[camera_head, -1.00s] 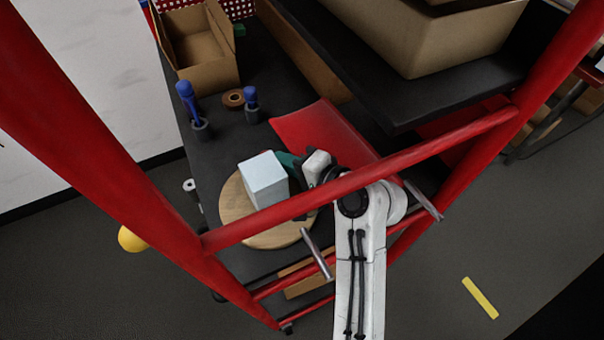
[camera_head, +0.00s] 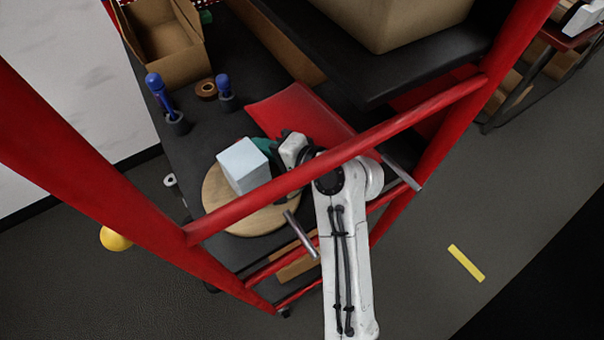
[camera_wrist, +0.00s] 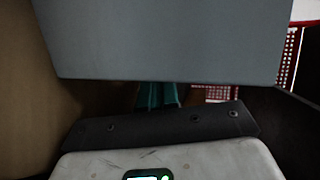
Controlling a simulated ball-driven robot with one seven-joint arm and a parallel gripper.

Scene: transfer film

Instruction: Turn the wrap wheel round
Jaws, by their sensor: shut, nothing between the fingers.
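The wrap wheel looks to be the round light-wood disc (camera_head: 212,192) on the dark bench top. A pale blue-grey box (camera_head: 243,172) stands on it. A red frame bar crosses in front of the disc and hides part of it. My gripper (camera_head: 265,145), with teal fingers, is low beside the box's far right side; the fingertips are partly hidden. In the wrist view the box (camera_wrist: 170,40) fills the top, and the shut teal fingers (camera_wrist: 158,95) show just below its edge. I cannot tell whether they touch the box or the disc.
A red curved panel (camera_head: 300,112) lies right behind my gripper. Two blue-handled tools (camera_head: 160,92) in holders, a brown tape roll (camera_head: 206,88) and an open cardboard box (camera_head: 165,40) are further back. A dark shelf (camera_head: 385,85) overhangs at right. Red frame bars surround my arm.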

